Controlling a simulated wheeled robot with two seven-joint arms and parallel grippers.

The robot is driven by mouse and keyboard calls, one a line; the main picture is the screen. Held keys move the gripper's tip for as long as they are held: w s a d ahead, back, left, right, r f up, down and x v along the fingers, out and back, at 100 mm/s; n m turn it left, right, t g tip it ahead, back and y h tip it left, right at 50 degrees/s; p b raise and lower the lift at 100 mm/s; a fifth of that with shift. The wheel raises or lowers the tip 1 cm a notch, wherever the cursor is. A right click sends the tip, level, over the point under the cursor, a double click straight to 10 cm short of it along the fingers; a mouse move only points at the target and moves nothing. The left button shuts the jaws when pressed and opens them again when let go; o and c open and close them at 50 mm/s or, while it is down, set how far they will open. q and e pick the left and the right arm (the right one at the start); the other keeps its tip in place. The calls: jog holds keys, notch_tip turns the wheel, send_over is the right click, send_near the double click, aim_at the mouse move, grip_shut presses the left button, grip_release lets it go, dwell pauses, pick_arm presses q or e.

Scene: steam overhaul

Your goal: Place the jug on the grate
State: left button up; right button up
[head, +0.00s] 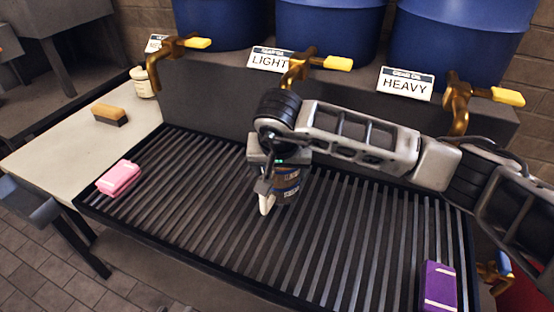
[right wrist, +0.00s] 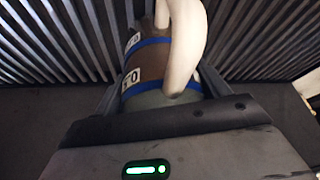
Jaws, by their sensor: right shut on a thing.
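The jug (head: 287,186) is brown with blue bands, pale labels and a cream handle. It is upright or nearly so over the middle of the dark slatted grate (head: 200,190); I cannot tell whether its base touches the slats. My right gripper (head: 272,168) is shut on the jug and hides part of it. In the right wrist view the jug (right wrist: 147,62) sits between the fingers of the right gripper (right wrist: 163,92), its handle curving up, with grate slats (right wrist: 60,40) behind. My left gripper does not show.
A pink block (head: 118,178) lies on the grate's left, a purple box (head: 438,287) at its front right. A brush (head: 110,114) and small jar (head: 143,84) stand on the pale side table (head: 50,150). Brass taps (head: 297,68) overhang the back edge below blue barrels (head: 330,35).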

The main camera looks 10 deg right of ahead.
jog(key=shift+w+f, duration=0.25)
jog(key=shift+s+r, duration=0.1)
jog(key=shift+s, duration=0.1)
jog(key=o, duration=1.4)
jog(key=shift+f, duration=0.2)
jog(key=shift+r, duration=0.2)
jog(key=v, duration=1.2)
jog(key=shift+f, duration=0.1)
